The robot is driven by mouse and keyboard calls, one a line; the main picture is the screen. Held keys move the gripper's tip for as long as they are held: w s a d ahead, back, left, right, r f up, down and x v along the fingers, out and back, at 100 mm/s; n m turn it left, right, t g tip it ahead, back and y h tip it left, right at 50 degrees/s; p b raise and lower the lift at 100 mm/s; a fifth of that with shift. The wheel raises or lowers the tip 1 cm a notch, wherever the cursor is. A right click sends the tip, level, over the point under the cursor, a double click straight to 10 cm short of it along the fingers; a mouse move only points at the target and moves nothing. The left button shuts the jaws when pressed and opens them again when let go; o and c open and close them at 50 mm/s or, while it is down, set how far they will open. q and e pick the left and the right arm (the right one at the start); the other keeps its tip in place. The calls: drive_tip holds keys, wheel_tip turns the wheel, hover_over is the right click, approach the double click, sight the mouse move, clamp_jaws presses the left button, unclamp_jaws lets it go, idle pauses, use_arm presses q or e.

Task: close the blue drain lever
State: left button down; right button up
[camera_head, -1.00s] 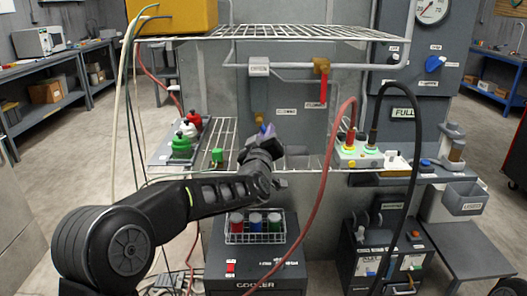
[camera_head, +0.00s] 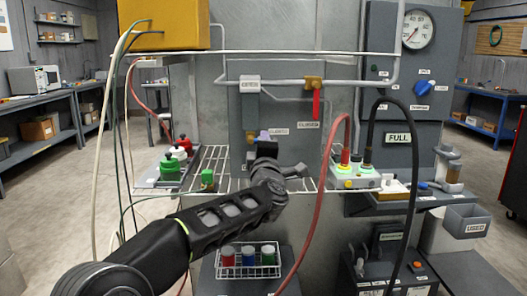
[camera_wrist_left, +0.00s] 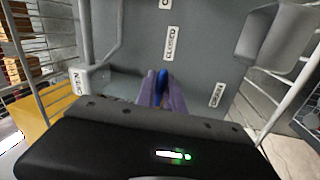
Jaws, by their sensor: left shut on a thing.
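The blue drain lever (camera_wrist_left: 162,86) shows in the left wrist view as a narrow blue handle standing between my purple-grey fingers, in front of a grey panel. My left gripper (camera_wrist_left: 161,92) is shut on it. In the head view my left gripper (camera_head: 264,137) reaches to the grey panel behind the wire shelf, below a vertical pipe. There my gripper and wrist hide most of the lever. White labels surround the lever; one above it (camera_wrist_left: 172,42) appears to read CLOSED. My right gripper is not in view.
A red valve handle (camera_head: 316,104) hangs from the pipe at the right. Red and black hoses arch up from a grey box (camera_head: 355,178). A wire rack of jars (camera_head: 248,262) sits below my arm.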

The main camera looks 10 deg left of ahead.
use_arm(q)
drive_tip(key=shift+r+n, duration=0.1)
drive_tip(key=shift+n, duration=0.6)
drive_tip(key=shift+y, duration=0.3)
drive_tip(key=c, duration=1.5)
unclamp_jaws()
drive_tip(key=shift+o, duration=0.2)
drive_tip(key=b+v, duration=0.1)
drive_tip(key=v, duration=0.6)
drive_tip(key=shift+s, duration=0.4)
drive_tip(key=shift+d, duration=0.15)
